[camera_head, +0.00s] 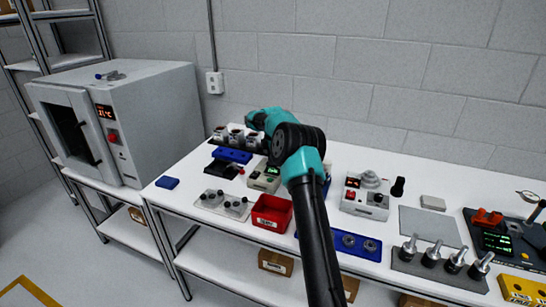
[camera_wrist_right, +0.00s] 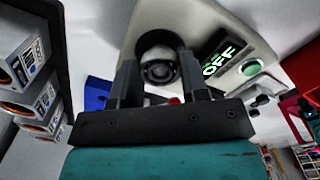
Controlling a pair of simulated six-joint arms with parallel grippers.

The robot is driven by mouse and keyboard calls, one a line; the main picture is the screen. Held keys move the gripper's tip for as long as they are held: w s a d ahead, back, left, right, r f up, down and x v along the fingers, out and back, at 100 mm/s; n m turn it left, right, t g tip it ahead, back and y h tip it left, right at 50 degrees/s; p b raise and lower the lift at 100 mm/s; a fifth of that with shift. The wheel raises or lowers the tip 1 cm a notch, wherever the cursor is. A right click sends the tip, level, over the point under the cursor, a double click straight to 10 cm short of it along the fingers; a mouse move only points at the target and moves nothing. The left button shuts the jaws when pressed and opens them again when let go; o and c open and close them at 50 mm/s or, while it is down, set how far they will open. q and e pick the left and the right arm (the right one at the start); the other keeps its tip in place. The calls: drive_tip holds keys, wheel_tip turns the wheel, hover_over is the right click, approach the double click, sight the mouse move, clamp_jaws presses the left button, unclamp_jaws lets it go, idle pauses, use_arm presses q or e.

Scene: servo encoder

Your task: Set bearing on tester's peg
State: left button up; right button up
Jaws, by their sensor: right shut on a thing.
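The tester (camera_wrist_right: 215,35) fills the top of the right wrist view, with a green-lit display reading OFF and a round green button. It also stands left of centre on the table in the head view (camera_head: 264,178). My right gripper (camera_wrist_right: 158,66) is shut on a dark ring-shaped bearing (camera_wrist_right: 160,72), held between its fingertips. The bearing is in front of a dark round part of the tester. The peg is not clearly visible, and I cannot tell whether the bearing is around it or apart from it. My left gripper is not in view.
A red bin (camera_head: 271,213) stands in front of the tester. A blue tray (camera_head: 371,248) holds more bearings. A dark rack (camera_head: 240,142) with several labelled cups is behind. A second device (camera_head: 366,197) with a red display is to the right. A grey oven (camera_head: 125,120) stands left.

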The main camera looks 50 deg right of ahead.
drive_tip(key=o, duration=1.3)
drive_tip(key=shift+o, duration=0.2)
drive_tip(key=shift+r, duration=2.95)
